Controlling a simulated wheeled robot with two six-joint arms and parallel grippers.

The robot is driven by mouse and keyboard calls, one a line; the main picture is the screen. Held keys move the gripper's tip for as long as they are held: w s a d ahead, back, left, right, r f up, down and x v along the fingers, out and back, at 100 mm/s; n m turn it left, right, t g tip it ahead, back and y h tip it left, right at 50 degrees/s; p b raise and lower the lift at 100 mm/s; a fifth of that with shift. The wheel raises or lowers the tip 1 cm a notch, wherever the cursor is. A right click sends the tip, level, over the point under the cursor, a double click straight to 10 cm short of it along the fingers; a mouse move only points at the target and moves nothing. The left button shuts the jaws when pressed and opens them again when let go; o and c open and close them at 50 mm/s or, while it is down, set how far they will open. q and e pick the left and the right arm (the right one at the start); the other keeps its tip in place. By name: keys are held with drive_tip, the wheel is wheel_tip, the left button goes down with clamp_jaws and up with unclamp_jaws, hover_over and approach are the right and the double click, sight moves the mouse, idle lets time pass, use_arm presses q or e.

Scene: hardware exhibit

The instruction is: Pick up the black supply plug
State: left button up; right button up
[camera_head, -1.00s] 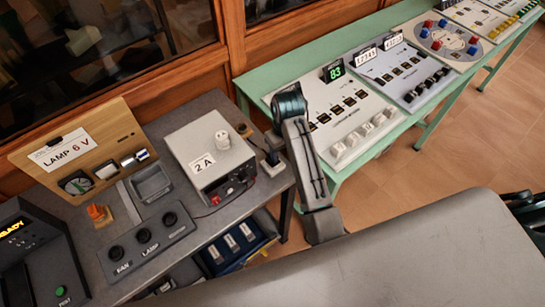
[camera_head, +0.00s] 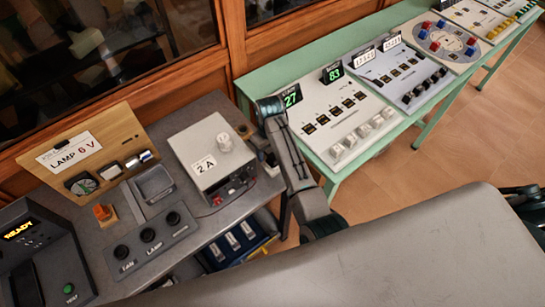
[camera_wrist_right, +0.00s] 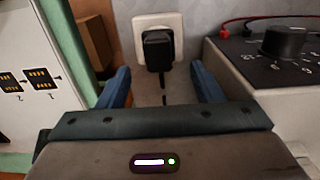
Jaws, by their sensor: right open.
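The black supply plug (camera_wrist_right: 157,50) shows in the right wrist view, seated in a white square socket (camera_wrist_right: 138,27). My right gripper (camera_wrist_right: 160,86) is open, with its blue fingers to the left and right below the plug. Nothing is between the fingers, and the plug lies just beyond them, apart from them. In the head view my right gripper (camera_head: 266,155) is partly hidden by my arm, near the right side of the grey 2 A box (camera_head: 205,140). I cannot make out the plug in the head view. My left gripper is not in view.
A knob panel (camera_wrist_right: 285,65) with red leads is close on the right of my gripper in the wrist view. A brown block (camera_wrist_right: 92,40) is left of the socket. The green bench (camera_head: 290,65) with counter panels stands to the right. A lamp board (camera_head: 85,150) is at left.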

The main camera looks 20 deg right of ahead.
drive_tip(key=shift+f+p, duration=0.3)
drive_tip(key=shift+f, duration=1.15)
drive_tip(key=c, duration=1.1)
wheel_tip(320, 180, up, 9)
drive_tip(key=b, duration=0.3)
drive_tip(key=shift+r, duration=0.55)
